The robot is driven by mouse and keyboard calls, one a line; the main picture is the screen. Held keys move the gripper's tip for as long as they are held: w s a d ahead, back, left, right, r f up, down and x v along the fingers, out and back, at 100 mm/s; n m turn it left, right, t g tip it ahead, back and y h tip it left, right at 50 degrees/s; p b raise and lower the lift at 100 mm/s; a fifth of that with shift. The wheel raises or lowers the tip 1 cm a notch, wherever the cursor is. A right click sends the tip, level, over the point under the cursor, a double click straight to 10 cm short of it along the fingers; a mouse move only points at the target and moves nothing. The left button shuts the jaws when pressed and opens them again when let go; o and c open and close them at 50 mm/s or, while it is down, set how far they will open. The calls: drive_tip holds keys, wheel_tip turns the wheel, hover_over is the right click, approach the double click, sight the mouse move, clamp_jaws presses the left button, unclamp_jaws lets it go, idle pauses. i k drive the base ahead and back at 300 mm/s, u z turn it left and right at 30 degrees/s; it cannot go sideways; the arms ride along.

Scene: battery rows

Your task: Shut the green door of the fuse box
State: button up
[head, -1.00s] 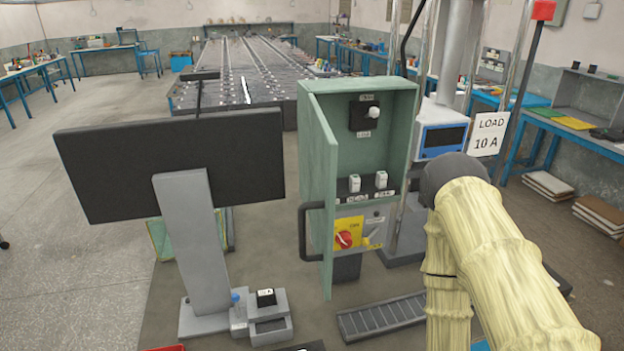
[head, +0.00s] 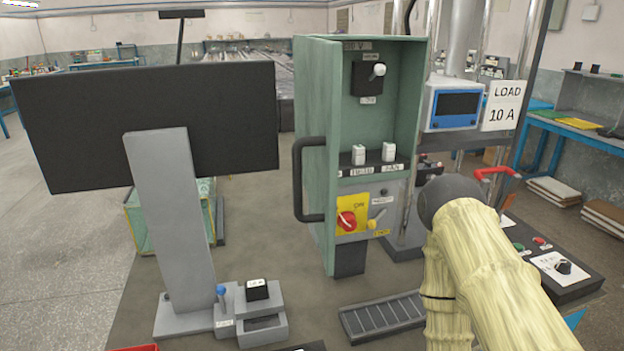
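The green fuse box (head: 405,110) stands upright in the middle of the head view, its front uncovered. Its green door (head: 314,150) stands open on the left side, swung out toward me and seen nearly edge-on. A dark handle (head: 299,180) sticks out from the door's left face. Inside the box are a dark switch with a white knob (head: 379,70) and two white fuses (head: 373,153). Below them is a yellow plate with a red rotary switch (head: 347,221). My pale-covered arm fills the lower right. My gripper is not in view.
A large dark monitor (head: 80,125) on a grey stand (head: 170,220) is left of the door. A small grey holder (head: 262,328) and a slotted dark tray (head: 382,319) lie in front. A blue meter (head: 455,108) and a load sign (head: 502,105) are to the right.

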sight(322, 58)
drive_tip(key=z, duration=2.45)
drive_tip(key=k, duration=0.8)
drive_tip(key=u, duration=1.75)
